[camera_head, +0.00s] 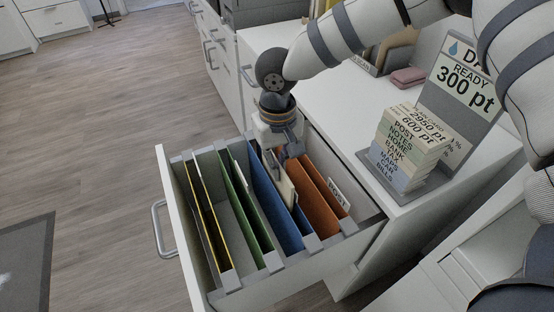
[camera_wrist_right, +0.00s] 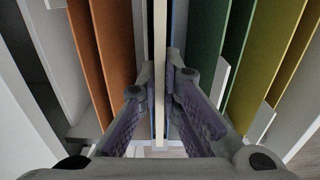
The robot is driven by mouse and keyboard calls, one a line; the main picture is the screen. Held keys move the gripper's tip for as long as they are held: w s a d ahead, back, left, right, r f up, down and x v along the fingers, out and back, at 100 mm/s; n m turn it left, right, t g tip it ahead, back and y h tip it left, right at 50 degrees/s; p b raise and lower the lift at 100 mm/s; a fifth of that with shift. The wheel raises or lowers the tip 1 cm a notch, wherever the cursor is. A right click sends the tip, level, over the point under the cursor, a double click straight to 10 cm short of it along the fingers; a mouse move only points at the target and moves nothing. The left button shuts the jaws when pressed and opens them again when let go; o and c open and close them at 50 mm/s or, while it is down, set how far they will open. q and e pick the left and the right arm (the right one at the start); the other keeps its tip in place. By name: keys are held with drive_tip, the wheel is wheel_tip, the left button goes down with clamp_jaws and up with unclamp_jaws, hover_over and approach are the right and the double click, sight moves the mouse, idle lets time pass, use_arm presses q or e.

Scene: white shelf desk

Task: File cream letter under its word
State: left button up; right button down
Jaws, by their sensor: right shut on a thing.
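The cream letter (camera_head: 284,185) stands upright in the open drawer (camera_head: 178,215), its lower part down among the hanging folders. My right gripper (camera_head: 285,150) points down over the drawer and is shut on the letter. In the right wrist view, the letter (camera_wrist_right: 160,60) shows edge-on between the two fingers (camera_wrist_right: 160,100). It appears to be within the blue folder (camera_head: 263,195), with the orange folder (camera_head: 315,190) on the right in the head view. The green folder (camera_head: 235,205) and the yellow folder (camera_head: 208,215) are to the left. Any word on the letter is hidden.
A POST label (camera_head: 337,194) shows beside the orange folder. Open floor (camera_head: 90,130) lies left of the drawer.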

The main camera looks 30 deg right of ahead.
drive_tip(key=c, duration=1.7)
unclamp_jaws()
wheel_tip(320, 180, up, 8)
drive_tip(key=shift+f, duration=0.25)
drive_tip(key=shift+f, duration=0.1)
